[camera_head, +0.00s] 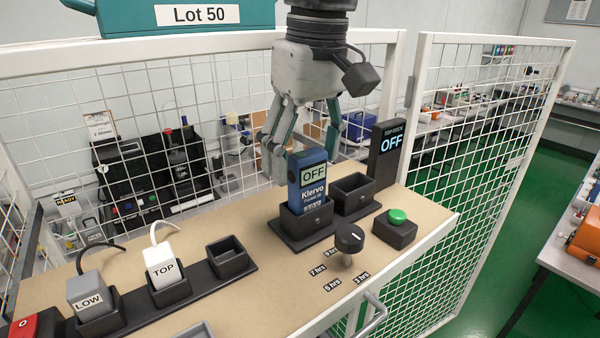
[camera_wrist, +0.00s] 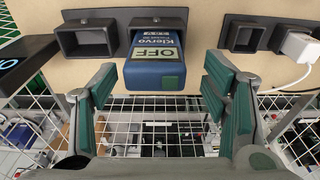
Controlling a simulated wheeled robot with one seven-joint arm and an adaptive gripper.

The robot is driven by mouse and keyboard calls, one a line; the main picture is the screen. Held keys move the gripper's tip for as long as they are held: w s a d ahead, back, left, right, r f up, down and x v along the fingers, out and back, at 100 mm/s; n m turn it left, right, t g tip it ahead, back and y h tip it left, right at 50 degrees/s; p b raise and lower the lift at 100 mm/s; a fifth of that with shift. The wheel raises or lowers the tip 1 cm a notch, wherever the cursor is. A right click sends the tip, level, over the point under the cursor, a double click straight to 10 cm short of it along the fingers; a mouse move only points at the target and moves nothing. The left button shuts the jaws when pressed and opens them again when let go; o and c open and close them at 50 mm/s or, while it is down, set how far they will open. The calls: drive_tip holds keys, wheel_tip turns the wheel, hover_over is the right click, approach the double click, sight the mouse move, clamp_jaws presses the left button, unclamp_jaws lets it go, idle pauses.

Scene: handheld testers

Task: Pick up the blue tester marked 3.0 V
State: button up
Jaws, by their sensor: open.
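The blue tester (camera_head: 308,188) stands upright in a black holder (camera_head: 299,227) on the bench. My gripper (camera_head: 302,154) is open and empty, just above and behind the tester in the head view. In the wrist view its fingers (camera_wrist: 158,84) are spread to either side of the tester's top, with gaps on both sides. The tester's lower part is hidden in the holder.
An empty black holder (camera_head: 353,193) adjoins the tester's holder. A dark unit reading OFF (camera_head: 386,152) stands close on the right. A black knob (camera_head: 350,238) and green button (camera_head: 398,215) are in front. White TOP (camera_head: 161,266) and grey LOW (camera_head: 88,292) plugs sit left. Wire mesh (camera_head: 215,95) stands behind.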

sight(305, 176)
drive_tip(key=f, duration=0.4)
drive_tip(key=shift+w+f, duration=0.15)
drive_tip(key=shift+w, duration=0.2)
drive_tip(key=shift+c, duration=0.3)
drive_tip(key=c, duration=1.2)
drive_tip(key=shift+c, duration=0.2)
